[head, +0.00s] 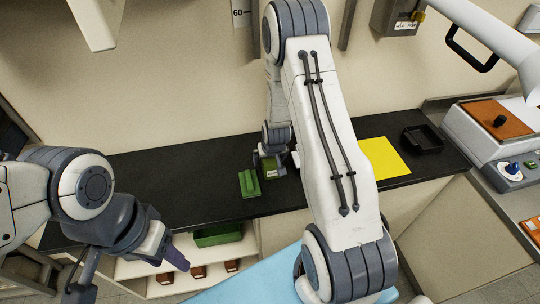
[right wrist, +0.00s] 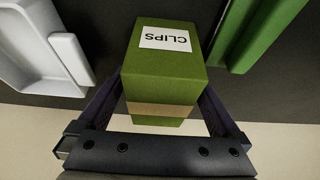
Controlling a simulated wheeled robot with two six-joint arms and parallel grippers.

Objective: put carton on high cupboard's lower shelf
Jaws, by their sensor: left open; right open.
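The carton (right wrist: 165,60) is a green box with a white CLIPS label and a tan band, seen in the right wrist view. It also shows in part in the head view (head: 272,172), on the black counter. My right gripper (right wrist: 162,98) is open, with its two fingers on either side of the carton. Whether they touch it I cannot tell. In the head view my right arm hides much of that gripper (head: 270,158). My left gripper (head: 170,252) is open and empty at the lower left, in front of the counter. I cannot make out the high cupboard's lower shelf.
A green block with a handle (head: 249,184) lies left of the carton. A white tray-like thing (right wrist: 40,45) is on its other side. A yellow sheet (head: 383,158) and black tray (head: 422,138) lie further right. Open shelves (head: 190,270) holding boxes are below the counter.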

